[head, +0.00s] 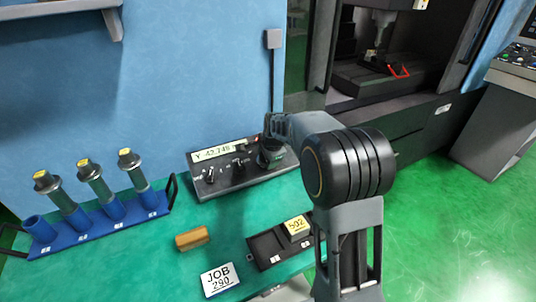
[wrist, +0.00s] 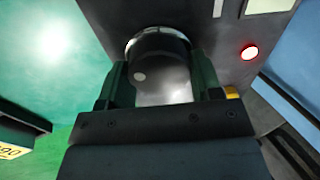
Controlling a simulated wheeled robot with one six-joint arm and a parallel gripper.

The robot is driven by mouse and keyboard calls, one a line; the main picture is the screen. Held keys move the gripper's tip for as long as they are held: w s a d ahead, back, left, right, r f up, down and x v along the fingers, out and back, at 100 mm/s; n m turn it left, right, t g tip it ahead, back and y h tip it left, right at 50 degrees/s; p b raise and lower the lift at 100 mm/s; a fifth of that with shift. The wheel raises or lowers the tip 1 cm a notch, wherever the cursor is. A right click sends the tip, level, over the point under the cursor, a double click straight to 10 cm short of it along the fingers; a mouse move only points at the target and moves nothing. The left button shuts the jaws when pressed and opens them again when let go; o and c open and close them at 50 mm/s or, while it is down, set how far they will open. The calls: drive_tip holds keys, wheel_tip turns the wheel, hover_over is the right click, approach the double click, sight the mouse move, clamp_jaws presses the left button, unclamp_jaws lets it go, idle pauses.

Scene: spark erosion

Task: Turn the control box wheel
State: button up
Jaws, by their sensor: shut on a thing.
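The dark control box (head: 224,177) stands on the green bench top against the blue wall. Its display (head: 218,151) reads Y 42.148, and small dark knobs or levers sit on its sloping face. My gripper (head: 270,153) is at the right end of the box. In the wrist view my gripper (wrist: 160,88) is shut on the round black wheel (wrist: 160,60), one greenish finger on each side. The wheel has a pale spot on its face and a shiny rim behind. In the head view the gripper mostly hides the wheel.
A blue rack (head: 100,228) with several yellow-topped holders stands at left. A yellow-brown block (head: 192,238), a JOB 290 card (head: 220,279) and a black tray (head: 266,250) with a block marked 502 (head: 297,228) lie in front.

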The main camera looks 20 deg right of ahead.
drive_tip(key=shift+s+f+m+p, duration=0.1)
drive_tip(key=shift+f+m+p, duration=0.15)
drive_tip(key=shift+m, duration=0.7)
drive_tip(key=shift+s+f+m+p, duration=0.1)
drive_tip(key=shift+m+p, duration=0.2)
drive_tip(key=shift+m, duration=0.65)
drive_tip(key=o, duration=0.8)
drive_tip(key=shift+o, duration=0.5)
drive_tip(key=shift+w, duration=0.2)
drive_tip(key=a+v, duration=0.1)
drive_tip(key=v, duration=1.3)
drive_tip(key=shift+w+d, duration=0.2)
drive_tip(key=shift+d, duration=0.2)
